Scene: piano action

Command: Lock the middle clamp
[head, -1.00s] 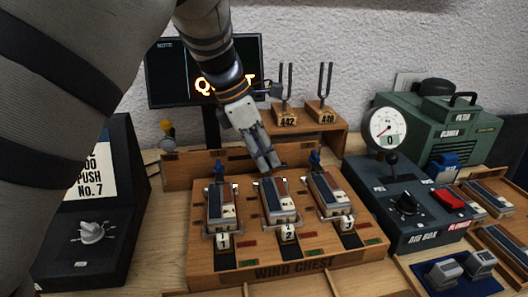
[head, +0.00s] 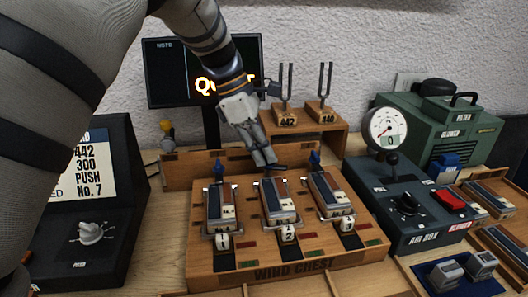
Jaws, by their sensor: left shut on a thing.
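The wind chest (head: 300,262) is a wooden block with three numbered reed slots. The middle slot, number 2 (head: 289,233), holds a reed block (head: 278,200). Blue clamp levers stand upright behind slot 1 (head: 219,169) and slot 3 (head: 314,159). My left gripper (head: 265,161) points down behind the middle slot and is shut on the middle clamp's lever, which its fingers mostly hide. A dark piece of that clamp (head: 277,168) shows beside the fingertips. My right gripper is not in view.
Tuning forks on a wooden stand (head: 305,117) and a monitor (head: 165,75) stand behind. The air box (head: 420,215) with a gauge (head: 388,128) reading 0 is at right. A black console with a sign (head: 80,175) is at left.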

